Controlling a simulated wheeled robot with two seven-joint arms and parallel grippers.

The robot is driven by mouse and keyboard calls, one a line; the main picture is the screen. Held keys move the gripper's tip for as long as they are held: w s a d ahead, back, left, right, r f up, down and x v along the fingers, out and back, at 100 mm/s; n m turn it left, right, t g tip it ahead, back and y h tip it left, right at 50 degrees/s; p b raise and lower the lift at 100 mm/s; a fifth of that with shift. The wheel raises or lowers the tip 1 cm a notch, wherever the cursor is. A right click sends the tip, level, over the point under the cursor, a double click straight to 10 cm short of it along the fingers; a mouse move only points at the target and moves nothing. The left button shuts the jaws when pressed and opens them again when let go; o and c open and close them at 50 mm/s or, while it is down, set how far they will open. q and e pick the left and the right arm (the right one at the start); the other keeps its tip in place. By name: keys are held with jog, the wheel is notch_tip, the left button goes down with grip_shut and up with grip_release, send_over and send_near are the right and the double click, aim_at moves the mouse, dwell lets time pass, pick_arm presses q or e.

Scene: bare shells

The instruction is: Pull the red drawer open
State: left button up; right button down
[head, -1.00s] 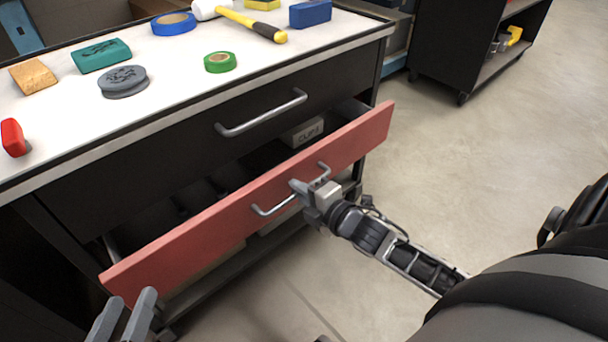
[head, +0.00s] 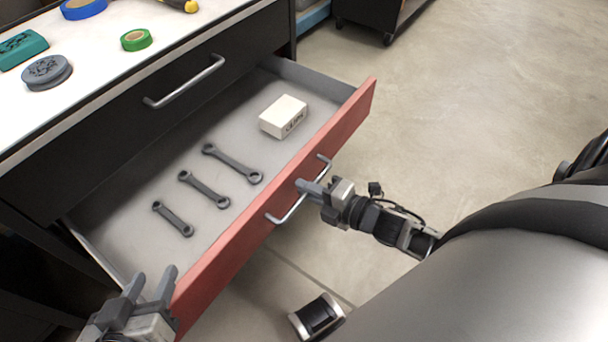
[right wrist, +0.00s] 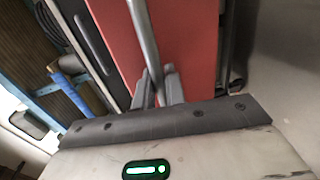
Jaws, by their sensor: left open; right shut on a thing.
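The red drawer (head: 258,222) stands well out from the black cabinet, its grey interior open to view. Its metal bar handle (head: 288,211) is on the front. My right gripper (head: 304,187) is shut on the handle; in the right wrist view its fingers (right wrist: 158,88) close around the bar (right wrist: 143,35) in front of the red face. My left gripper (head: 152,285) is open and empty near the drawer's left front corner at the bottom left.
Inside the drawer lie three dark wrenches (head: 232,164) and a white labelled box (head: 284,116). A closed black drawer with a handle (head: 186,82) is above. Blue tape (head: 83,8), green tape (head: 136,39) and other items sit on the white worktop.

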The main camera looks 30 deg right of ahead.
pick_arm(q)
jog(key=shift+s+f, duration=0.1)
jog(key=shift+s, duration=0.2)
pick_arm(e)
jog(key=shift+s+d, duration=0.15)
jog(key=shift+s, duration=0.15)
pick_arm(q)
jog(key=shift+w, duration=0.1)
pick_arm(e)
jog(key=c, duration=1.5)
grip_release()
jog(key=shift+c, duration=0.2)
pick_arm(q)
jog(key=a+f+g+y+p, duration=0.1)
jog(key=p, duration=0.2)
jog(key=shift+f+g, duration=0.35)
jog(key=shift+g, duration=0.05)
jog(key=shift+s+f, duration=0.25)
jog(key=shift+f, duration=0.05)
pick_arm(e)
jog(key=v, duration=1.6)
pick_arm(q)
jog(key=shift+r, duration=0.15)
